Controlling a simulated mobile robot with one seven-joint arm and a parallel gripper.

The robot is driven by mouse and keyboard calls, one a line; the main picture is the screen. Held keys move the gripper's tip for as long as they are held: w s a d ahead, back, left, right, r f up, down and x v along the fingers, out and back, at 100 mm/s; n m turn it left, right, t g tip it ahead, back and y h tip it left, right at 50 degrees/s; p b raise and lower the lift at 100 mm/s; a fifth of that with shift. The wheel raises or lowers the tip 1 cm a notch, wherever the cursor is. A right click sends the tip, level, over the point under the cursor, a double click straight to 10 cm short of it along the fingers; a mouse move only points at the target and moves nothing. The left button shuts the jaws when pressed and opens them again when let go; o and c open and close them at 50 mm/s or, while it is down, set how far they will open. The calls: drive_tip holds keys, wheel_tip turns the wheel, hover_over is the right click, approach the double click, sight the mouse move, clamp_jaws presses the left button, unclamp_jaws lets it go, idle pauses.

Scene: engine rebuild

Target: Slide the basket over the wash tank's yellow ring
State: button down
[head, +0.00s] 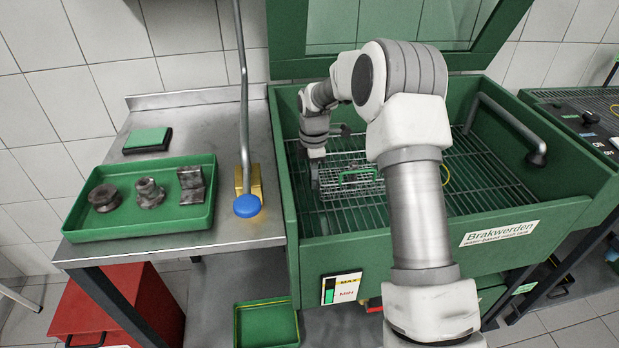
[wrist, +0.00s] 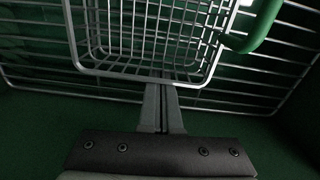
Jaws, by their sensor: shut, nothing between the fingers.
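The wire basket (head: 345,187) with a green handle (head: 358,174) sits on the grate inside the green wash tank (head: 390,250). My gripper (head: 316,180) is down in the tank at the basket's left side. In the wrist view, my gripper (wrist: 162,88) is shut and empty, its fingertips at the basket's near wall. The basket (wrist: 150,72) fills the top middle there, with its handle (wrist: 258,28) at the upper right. I cannot tell whether the fingers touch the wire.
The tank's walls and a grey bar (head: 505,125) at its right bound the space. The lid (head: 390,60) stands open behind. Grate right of the basket looks clear.

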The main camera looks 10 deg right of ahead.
drive_tip(key=d+p, duration=0.2)
drive_tip(key=d, duration=0.6)
drive_tip(key=d+p, duration=0.2)
drive_tip(key=d, duration=0.5)
drive_tip(key=w+d+p, duration=0.1)
drive_tip(key=d+p, duration=0.1)
drive_tip(key=d, duration=0.6)
drive_tip(key=shift+d, duration=0.3)
